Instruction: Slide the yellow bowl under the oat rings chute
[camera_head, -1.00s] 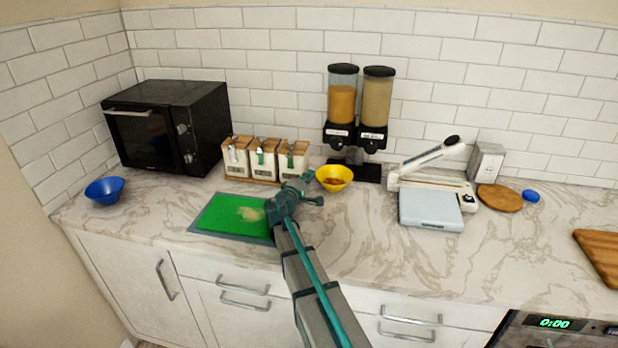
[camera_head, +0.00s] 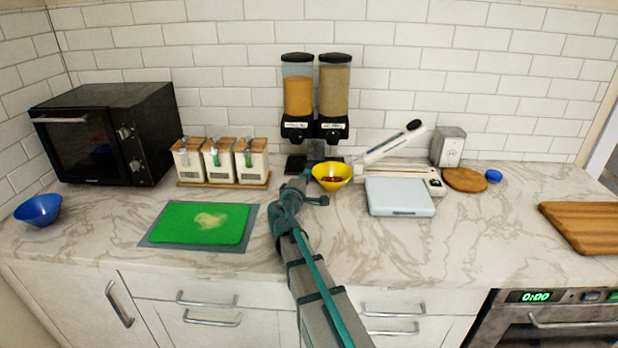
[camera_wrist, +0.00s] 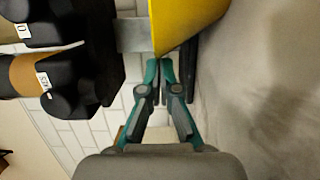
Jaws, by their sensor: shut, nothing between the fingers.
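The yellow bowl (camera_head: 332,183) stands upright on the counter with a little brownish-red food in it. It is at the front right of the dispenser base, in front of the right chute (camera_head: 332,130). The left chute (camera_head: 297,131) is under orange contents, the right one under tan contents. Their labels are too small to read. My gripper (camera_head: 307,175) is at the bowl's left side, shut and empty. In the wrist view my gripper's fingertips (camera_wrist: 159,63) meet at the wall of the yellow bowl (camera_wrist: 185,22) and appear to touch it.
A pale blue-grey scale (camera_head: 400,197) and a white lever device (camera_head: 400,170) stand close to the bowl's right. Canisters (camera_head: 220,162) stand left of the dispenser. A green board (camera_head: 180,222) lies front left. A blue bowl (camera_head: 38,210) is far left.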

